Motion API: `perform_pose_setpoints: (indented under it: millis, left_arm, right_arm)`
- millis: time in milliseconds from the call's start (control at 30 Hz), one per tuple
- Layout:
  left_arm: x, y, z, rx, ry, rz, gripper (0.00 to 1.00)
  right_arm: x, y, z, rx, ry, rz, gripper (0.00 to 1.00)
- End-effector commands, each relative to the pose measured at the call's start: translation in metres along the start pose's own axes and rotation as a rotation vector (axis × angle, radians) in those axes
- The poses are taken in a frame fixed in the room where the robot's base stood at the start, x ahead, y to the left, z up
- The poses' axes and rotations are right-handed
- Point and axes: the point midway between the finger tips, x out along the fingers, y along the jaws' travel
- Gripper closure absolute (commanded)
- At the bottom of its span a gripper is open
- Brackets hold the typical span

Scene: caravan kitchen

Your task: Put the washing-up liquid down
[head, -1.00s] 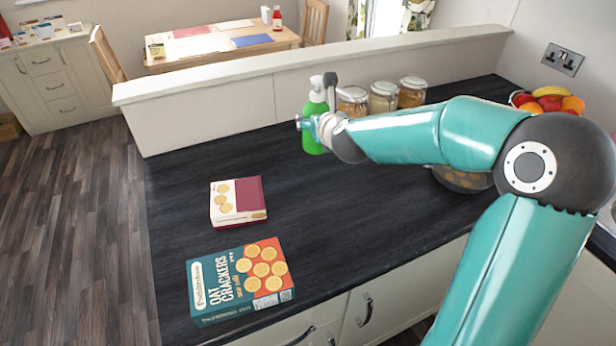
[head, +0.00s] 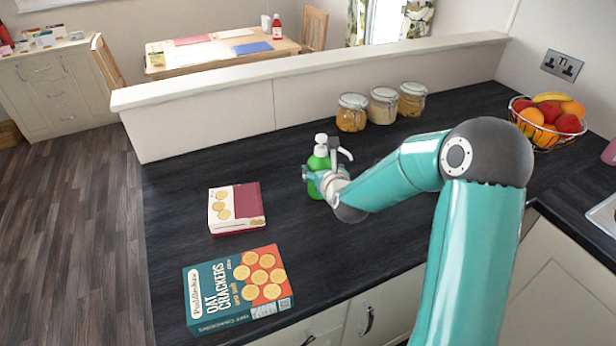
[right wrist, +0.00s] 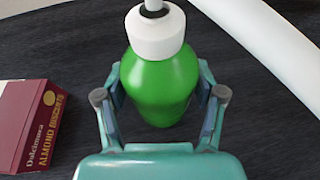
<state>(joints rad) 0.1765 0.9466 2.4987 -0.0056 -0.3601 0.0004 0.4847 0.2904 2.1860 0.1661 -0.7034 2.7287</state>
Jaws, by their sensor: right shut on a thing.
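The washing-up liquid is a green bottle (head: 319,163) with a white pump top, upright at the middle of the dark worktop (head: 290,260) in the head view. My right gripper (head: 312,178) is shut on it from the near right side. In the right wrist view, the green bottle (right wrist: 162,88) sits between the two fingers of my right gripper (right wrist: 162,100), with the white collar above them. The bottle's base is largely hidden, so I cannot tell for certain whether it touches the worktop. My left gripper is not in view.
A maroon and cream biscuit box (head: 236,208) and an oat crackers box (head: 238,288) lie to the left. Several glass jars (head: 383,106) stand behind, by the low wall (head: 220,105). A fruit basket (head: 548,125) is at the right. Worktop around the bottle is clear.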

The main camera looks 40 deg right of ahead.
Motion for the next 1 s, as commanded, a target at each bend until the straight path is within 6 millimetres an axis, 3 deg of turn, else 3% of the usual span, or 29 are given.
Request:
perform_pose_setpoints:
  millis: [233,267,400,800,1000]
  left_arm:
    - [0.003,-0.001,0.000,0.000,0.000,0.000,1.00]
    - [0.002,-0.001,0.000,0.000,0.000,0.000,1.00]
    - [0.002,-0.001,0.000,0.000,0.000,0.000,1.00]
    - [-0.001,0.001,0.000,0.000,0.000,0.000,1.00]
    - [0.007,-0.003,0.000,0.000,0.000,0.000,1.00]
  right_arm:
    - [0.001,0.000,0.000,0.000,-0.004,0.000,0.87]
    - [0.001,0.001,-0.001,0.000,0.000,0.001,0.28]
    - [0.001,0.001,-0.001,0.000,0.001,0.001,0.07]
    - [0.000,0.002,0.002,-0.001,0.001,0.002,0.07]
    - [-0.020,0.003,0.001,-0.001,-0.003,0.004,0.07]
